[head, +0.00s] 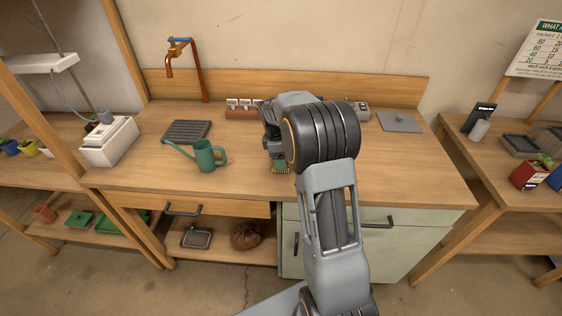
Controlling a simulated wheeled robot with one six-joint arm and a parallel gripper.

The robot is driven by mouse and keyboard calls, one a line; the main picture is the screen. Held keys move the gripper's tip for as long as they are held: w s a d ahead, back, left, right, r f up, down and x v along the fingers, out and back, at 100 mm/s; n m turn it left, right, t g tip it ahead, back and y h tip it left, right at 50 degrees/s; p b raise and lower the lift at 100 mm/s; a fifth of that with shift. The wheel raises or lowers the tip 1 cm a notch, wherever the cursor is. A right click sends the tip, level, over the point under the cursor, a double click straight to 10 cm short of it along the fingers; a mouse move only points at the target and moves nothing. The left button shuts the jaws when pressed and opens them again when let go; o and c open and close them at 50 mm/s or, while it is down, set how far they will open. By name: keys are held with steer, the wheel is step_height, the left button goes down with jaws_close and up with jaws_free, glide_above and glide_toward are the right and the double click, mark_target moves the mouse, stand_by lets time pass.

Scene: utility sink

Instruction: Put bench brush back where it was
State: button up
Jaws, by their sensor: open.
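My gripper (273,150) is over the middle of the wooden bench, pointing down, and is open. A small green thing with a tan lower edge (281,169) shows right beneath it; this looks like part of the bench brush. The rest of it is hidden behind my gripper and arm. I cannot tell whether my fingers touch it or stand around it.
A green watering can (206,157) stands left of my gripper, near a dark ribbed tray (187,131) and a copper tap (186,60). The bench's right front is clear.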

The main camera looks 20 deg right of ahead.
steer(key=r, duration=0.3)
steer(key=a+r, duration=0.1)
steer(key=r, duration=0.5)
steer(key=shift+w+a+r, duration=0.15)
steer(key=shift+w, duration=0.15)
steer(key=s+a+m+t+y, duration=0.1)
steer(key=s+a+m, duration=0.4)
steer(key=s, duration=0.6)
steer(key=s+a+m+t, duration=0.3)
steer(key=s+a+m, duration=0.2)
steer(key=s, duration=0.6)
steer(key=shift+s+f+m+y, duration=0.35)
steer(key=shift+m+y, duration=0.05)
steer(key=shift+m, duration=0.7)
steer(key=shift+a, duration=0.1)
steer(key=shift+r+p, duration=0.8)
